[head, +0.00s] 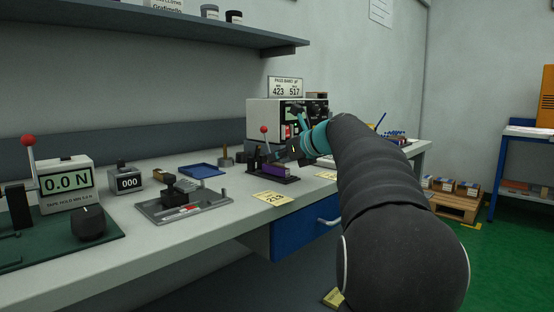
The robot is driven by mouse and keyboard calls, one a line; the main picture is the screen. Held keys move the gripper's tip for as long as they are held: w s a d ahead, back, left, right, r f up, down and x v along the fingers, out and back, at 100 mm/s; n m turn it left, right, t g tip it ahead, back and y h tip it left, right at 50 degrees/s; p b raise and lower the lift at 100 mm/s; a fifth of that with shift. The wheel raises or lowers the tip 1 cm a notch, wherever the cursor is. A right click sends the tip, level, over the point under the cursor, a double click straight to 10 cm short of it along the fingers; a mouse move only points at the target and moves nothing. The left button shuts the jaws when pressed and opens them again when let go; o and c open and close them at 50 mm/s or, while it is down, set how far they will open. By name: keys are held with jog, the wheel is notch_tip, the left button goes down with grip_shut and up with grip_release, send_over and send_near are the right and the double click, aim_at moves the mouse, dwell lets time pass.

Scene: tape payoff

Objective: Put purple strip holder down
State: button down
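The purple strip holder (286,171) is a small purple block, low at a dark fixture base (275,179) near the front edge of the bench. I cannot tell whether it rests on that base or hangs just above it. My gripper (281,156) is right behind and above the purple holder, reached in from the right by my arm. The fingers are dark, small and partly lost against the fixture, so I cannot tell whether they touch or grip the holder.
A red-knobbed lever (263,130) stands close to my gripper's left. A grey instrument (265,115) stands behind. A blue tray (201,170), a grey clamp fixture (184,205) and a yellow label (273,197) lie on the bench (135,240).

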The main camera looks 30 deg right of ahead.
jog(key=shift+f, duration=0.15)
jog(key=c, duration=1.3)
grip_release()
jog(key=shift+r, duration=0.2)
jog(key=v, duration=1.2)
jog(key=shift+p, duration=0.4)
